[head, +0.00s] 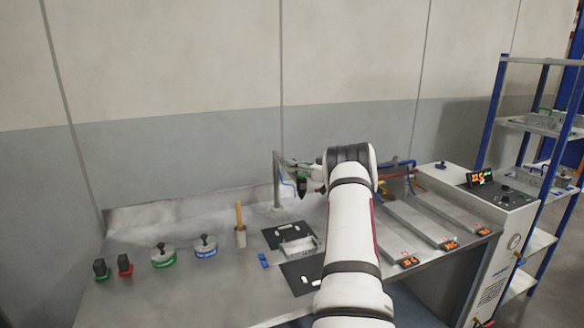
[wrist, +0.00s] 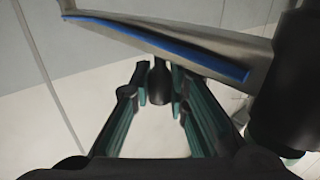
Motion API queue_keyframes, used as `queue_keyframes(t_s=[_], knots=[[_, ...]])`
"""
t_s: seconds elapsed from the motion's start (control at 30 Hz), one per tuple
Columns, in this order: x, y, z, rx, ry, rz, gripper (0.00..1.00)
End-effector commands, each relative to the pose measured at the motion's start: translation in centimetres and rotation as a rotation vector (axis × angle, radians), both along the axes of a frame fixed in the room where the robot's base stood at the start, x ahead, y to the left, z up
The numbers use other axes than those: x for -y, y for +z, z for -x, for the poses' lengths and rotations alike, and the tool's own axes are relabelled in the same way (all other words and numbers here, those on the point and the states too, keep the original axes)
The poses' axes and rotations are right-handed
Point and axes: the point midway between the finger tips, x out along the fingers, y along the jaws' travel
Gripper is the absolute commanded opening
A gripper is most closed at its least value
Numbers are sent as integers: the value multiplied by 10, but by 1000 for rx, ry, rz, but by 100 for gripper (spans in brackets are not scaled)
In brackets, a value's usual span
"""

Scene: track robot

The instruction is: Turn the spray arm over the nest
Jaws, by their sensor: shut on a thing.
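The spray arm is a grey post (head: 276,182) with a thin bar and blue hose at its top, standing at the back of the bench. A dark nozzle (head: 302,187) hangs near my gripper (head: 312,178), which is partly hidden by my own arm. In the wrist view the grey bar with its blue hose (wrist: 165,42) crosses the top. My gripper (wrist: 160,90) is shut on a dark cylindrical part (wrist: 159,82) of the spray arm below the bar. A metal bracket (head: 299,246) lies by two black plates (head: 283,232) with white shapes; I cannot tell which is the nest.
A wooden-handled brush (head: 240,225), a blue block (head: 263,261), and green and blue lidded pots (head: 163,256) stand left. Trays with orange displays (head: 410,262) and a control box (head: 490,200) stand right.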

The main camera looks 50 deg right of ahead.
Motion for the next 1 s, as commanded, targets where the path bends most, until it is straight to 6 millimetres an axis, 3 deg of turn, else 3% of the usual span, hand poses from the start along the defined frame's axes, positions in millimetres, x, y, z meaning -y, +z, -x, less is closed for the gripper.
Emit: queue_keyframes(t_s=[0.23,0.27,0.33,0.73,1.0], knots=[[4,3,2,4,-13,4,0],[4,3,2,4,-13,4,20],[5,3,2,4,-13,4,36],[3,1,6,1,-9,2,36],[10,1,50,1,-12,1,36]])
